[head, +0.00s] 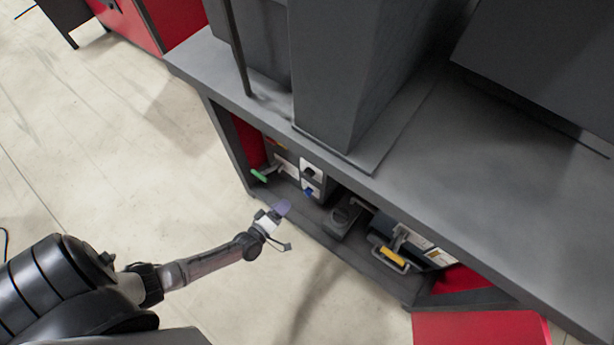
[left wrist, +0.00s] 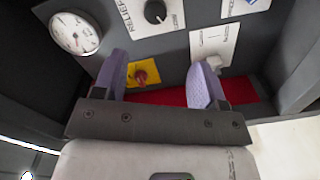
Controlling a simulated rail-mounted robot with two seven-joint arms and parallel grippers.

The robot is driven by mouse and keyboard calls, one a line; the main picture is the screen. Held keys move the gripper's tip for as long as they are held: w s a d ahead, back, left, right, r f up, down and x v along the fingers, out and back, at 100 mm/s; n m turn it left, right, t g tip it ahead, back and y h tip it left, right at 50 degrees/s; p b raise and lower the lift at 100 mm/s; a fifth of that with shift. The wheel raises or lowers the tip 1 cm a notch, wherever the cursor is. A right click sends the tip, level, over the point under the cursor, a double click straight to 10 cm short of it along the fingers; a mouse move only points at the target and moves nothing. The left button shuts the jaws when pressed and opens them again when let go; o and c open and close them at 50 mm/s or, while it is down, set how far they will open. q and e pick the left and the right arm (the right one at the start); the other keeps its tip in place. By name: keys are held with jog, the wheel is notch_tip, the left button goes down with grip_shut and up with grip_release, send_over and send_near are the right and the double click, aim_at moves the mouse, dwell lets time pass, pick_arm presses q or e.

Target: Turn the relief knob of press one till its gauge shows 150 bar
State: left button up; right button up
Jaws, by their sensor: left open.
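The relief knob (left wrist: 155,11) is black and round, on a white plate marked RELIEF, at the top of the left wrist view. The round white gauge (left wrist: 73,33) is left of it on the grey panel; its reading is too small to tell. My left gripper (left wrist: 161,72) is open, its two purple fingers apart and below the relief knob in that view, with nothing between them touching. In the head view my left gripper (head: 281,222) is in front of the open lower bay of the press bench. I cannot tell which plate in the head view bears the relief knob.
A red knob on a yellow plate (left wrist: 141,76) shows between the fingers. A white switch (left wrist: 213,63) is near the right finger. Floor in front is clear.

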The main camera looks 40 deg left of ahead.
aim_at(307, 175)
pick_arm(q)
jog(key=shift+n, duration=0.5)
jog(key=w+b, duration=0.1)
jog(key=w, duration=0.3)
jog(key=w+b, duration=0.2)
jog(key=w, duration=0.2)
jog(key=w+a+b, duration=0.1)
jog(key=w+b, duration=0.1)
jog(key=w, duration=0.2)
jog(key=shift+w+r+b, duration=0.15)
jog(key=shift+w+b, duration=0.35)
jog(key=shift+w, duration=0.35)
jog(key=c, duration=0.9)
